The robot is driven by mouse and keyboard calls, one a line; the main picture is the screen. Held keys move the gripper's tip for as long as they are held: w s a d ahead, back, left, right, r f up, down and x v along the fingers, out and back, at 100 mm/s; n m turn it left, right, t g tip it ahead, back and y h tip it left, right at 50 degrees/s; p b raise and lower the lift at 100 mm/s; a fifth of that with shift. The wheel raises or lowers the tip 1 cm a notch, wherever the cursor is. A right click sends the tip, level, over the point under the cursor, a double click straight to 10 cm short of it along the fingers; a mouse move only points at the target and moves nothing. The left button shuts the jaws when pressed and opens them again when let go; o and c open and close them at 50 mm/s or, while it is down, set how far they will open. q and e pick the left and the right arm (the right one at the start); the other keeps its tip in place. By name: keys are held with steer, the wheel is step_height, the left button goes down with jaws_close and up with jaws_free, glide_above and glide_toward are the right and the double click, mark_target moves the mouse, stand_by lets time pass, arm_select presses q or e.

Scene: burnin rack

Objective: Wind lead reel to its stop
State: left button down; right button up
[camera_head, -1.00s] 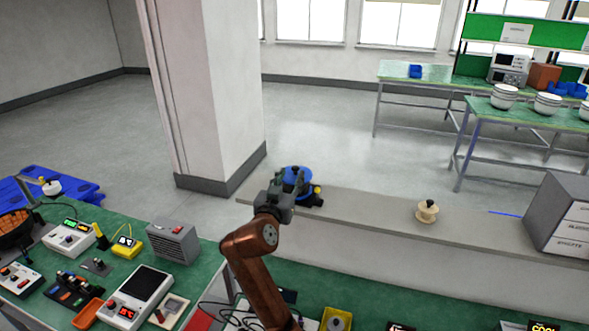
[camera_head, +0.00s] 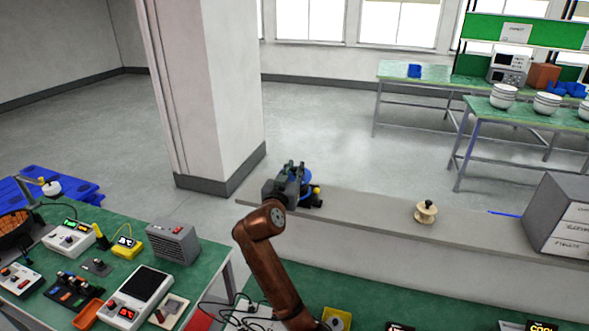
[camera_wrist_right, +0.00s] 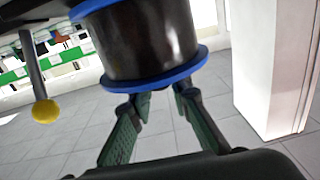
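The lead reel (camera_head: 307,174) has blue flanges and a dark drum, and stands near the left end of the grey ledge. In the right wrist view the reel (camera_wrist_right: 150,45) fills the upper middle. A grey rod with a yellow ball (camera_wrist_right: 45,111) hangs beside it at left; the yellow ball (camera_head: 316,190) also shows in the head view. My right gripper (camera_head: 295,168) is at the reel's near left side. Its fingers (camera_wrist_right: 160,100) are apart, with their tips partly hidden by the lower flange; I cannot tell whether they touch the reel. My left gripper is out of view.
A cream spool (camera_head: 426,213) stands further right on the ledge (camera_head: 370,212), before a grey drawer cabinet (camera_head: 560,215). A white pillar (camera_head: 210,90) rises behind at left. The green bench (camera_head: 205,255) at left holds several instruments.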

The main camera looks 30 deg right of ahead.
jaws_close()
steer(key=shift+w+a+f+m+g+h+b, duration=0.1)
steer(key=shift+f+m+g+h+b, duration=0.1)
steer(key=shift+m+g+h+b, duration=0.8)
steer(key=m+g+h+b, duration=0.1)
steer(key=m+g+b, duration=0.1)
steer(key=g, duration=0.1)
steer(key=m+g+h+b, duration=0.1)
steer(key=m+g+b, duration=0.1)
steer(key=g, duration=0.1)
arm_select(q)
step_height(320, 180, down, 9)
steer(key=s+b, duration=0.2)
steer(key=b, duration=0.1)
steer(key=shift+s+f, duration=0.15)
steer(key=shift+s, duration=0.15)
arm_select(e)
steer(key=shift+r+m+g+h, duration=0.1)
steer(key=shift+m+g+h, duration=0.1)
steer(key=shift+m+g, duration=0.9)
steer(key=shift+r+m+g+h, duration=0.15)
steer(key=shift+m+g, duration=0.45)
steer(key=shift+g, duration=1)
steer(key=shift+f, duration=0.1)
steer(key=o, duration=0.5)
jaws_free()
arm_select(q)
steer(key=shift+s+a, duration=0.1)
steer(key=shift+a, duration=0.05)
